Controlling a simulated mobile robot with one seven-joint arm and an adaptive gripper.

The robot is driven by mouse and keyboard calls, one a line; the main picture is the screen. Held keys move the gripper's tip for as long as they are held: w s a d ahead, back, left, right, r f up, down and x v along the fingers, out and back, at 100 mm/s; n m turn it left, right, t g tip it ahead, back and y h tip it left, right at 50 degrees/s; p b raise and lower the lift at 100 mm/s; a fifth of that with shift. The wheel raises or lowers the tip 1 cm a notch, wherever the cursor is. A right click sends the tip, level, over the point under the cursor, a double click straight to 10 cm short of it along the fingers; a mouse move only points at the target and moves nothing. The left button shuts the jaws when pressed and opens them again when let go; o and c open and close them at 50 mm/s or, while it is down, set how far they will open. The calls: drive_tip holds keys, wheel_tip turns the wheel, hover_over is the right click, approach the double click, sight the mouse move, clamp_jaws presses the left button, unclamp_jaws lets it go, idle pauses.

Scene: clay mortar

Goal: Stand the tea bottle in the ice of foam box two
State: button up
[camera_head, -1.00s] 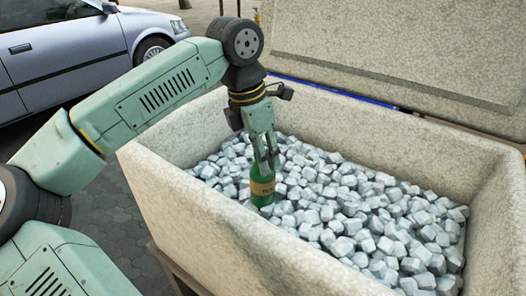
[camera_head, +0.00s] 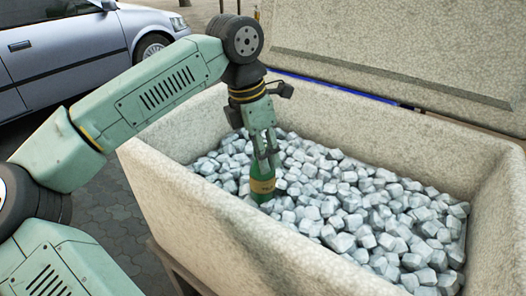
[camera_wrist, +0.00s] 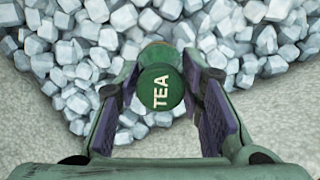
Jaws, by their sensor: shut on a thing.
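The green tea bottle (camera_head: 262,188) with a tan label is upright in the foam box (camera_head: 205,225), its lower end among the ice cubes (camera_head: 350,205). In the wrist view its round green cap (camera_wrist: 160,87) with the word TEA faces the camera. My gripper (camera_head: 266,158) points down from above and is shut on the bottle's upper part. In the wrist view the fingers (camera_wrist: 163,95) stand on both sides of the cap. The bottle's base is hidden by the ice. I cannot see a number on the box.
The box walls rise above the ice on all sides. The lid (camera_head: 400,50) is raised at the back. A silver car (camera_head: 75,50) stands behind on the left. Ice to the right of the bottle is free of other things.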

drive_tip(key=shift+f+b, duration=0.45)
drive_tip(key=shift+f, duration=0.05)
drive_tip(key=o, duration=1.4)
drive_tip(key=shift+c, duration=0.2)
drive_tip(key=o, duration=0.5)
drive_tip(key=shift+r, duration=0.1)
drive_tip(key=shift+r+p, duration=7.5)
drive_tip(key=shift+r, duration=5.95)
